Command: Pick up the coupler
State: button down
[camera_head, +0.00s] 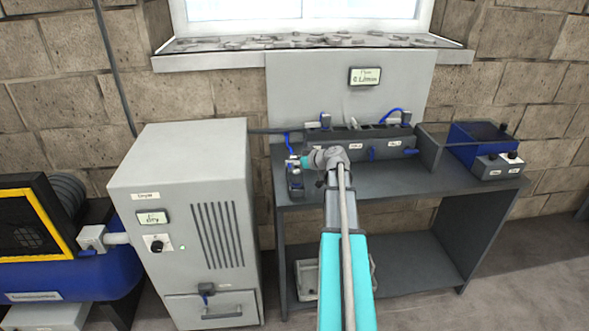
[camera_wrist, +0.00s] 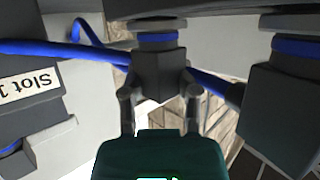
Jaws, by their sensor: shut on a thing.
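In the wrist view, the coupler (camera_wrist: 158,72) is a dark grey block with a blue band and a light grey collar at its top. My gripper (camera_wrist: 158,90) has one finger on each side of it and is shut on it. The coupler's upper end meets a dark surface at the top of the picture. In the head view, my gripper (camera_head: 297,163) is at the left end of the bench unit, beside small dark and blue parts. Its fingertips and the held coupler are too small to make out there.
A similar blue-banded block (camera_wrist: 285,105) is close on the right in the wrist view. Blue hoses (camera_wrist: 60,48) run behind the coupler. A "Slot 1" label (camera_wrist: 30,87) is at left. The grey dryer cabinet (camera_head: 185,220) stands left of the bench (camera_head: 440,185). A blue box (camera_head: 480,138) sits at right.

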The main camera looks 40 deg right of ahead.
jog(key=shift+r, duration=0.1)
jog(key=shift+r+p, duration=1)
jog(key=shift+p, duration=0.1)
jog(key=s+d+r+p, duration=0.2)
jog(key=s+r+p, duration=0.8)
jog(key=s, duration=0.3)
jog(key=shift+s+r+p, duration=0.4)
jog(key=shift+s, duration=0.15)
